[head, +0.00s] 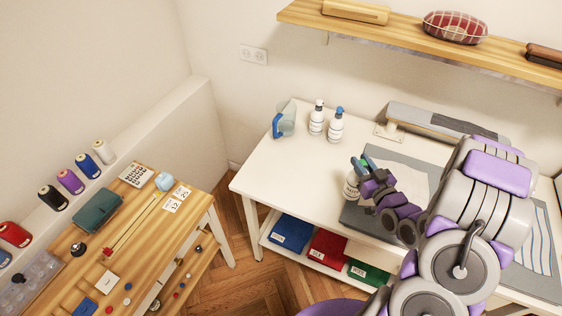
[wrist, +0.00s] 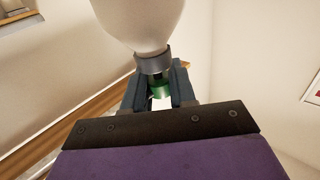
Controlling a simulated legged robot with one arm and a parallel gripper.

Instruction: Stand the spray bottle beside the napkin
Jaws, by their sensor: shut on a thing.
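A white spray bottle (head: 352,187) with a green top is held by my gripper (head: 366,166) over the white table. In the wrist view the bottle (wrist: 140,22) fills the top, and my gripper (wrist: 158,85) is shut around its neck, by the green part. In the head view the bottle's base is near the grey mat; I cannot tell whether it touches. A white cloth with blue stripes (head: 541,240), perhaps the napkin, lies at the right, partly hidden by my arm.
A grey mat (head: 410,165) lies under my arm.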

